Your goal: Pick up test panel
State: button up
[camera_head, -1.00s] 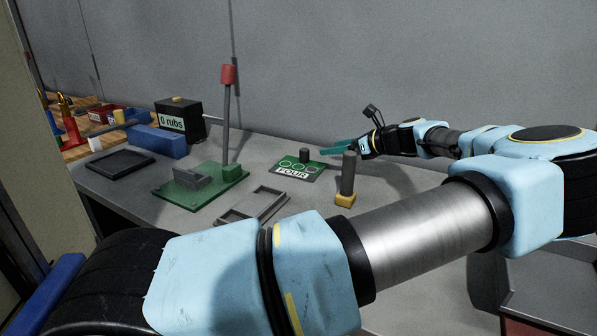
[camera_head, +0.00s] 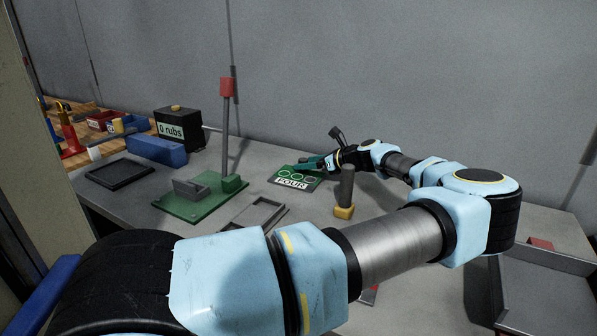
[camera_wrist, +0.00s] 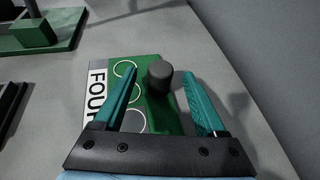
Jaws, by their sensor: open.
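The test panel (camera_head: 284,182) is a flat green plate with a white strip marked FOUR, white circles and a dark upright knob. It lies on the grey table. In the wrist view the panel (camera_wrist: 125,70) lies beneath my gripper, and its knob (camera_wrist: 160,78) stands between the two teal fingers, apart from both. My gripper (camera_wrist: 165,85) is open and empty. In the head view my gripper (camera_head: 310,163) is at the panel's far right side, and the knob is largely hidden behind it there.
A grey cylinder on a yellow base (camera_head: 344,211) stands right of the panel. A green fixture with a tall red-topped post (camera_head: 227,86) stands left.

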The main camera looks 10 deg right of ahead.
jog(key=shift+w+a+f, duration=0.15)
jog(key=shift+w, duration=0.1)
jog(key=shift+c, duration=0.3)
grip_shut()
dwell(0.4)
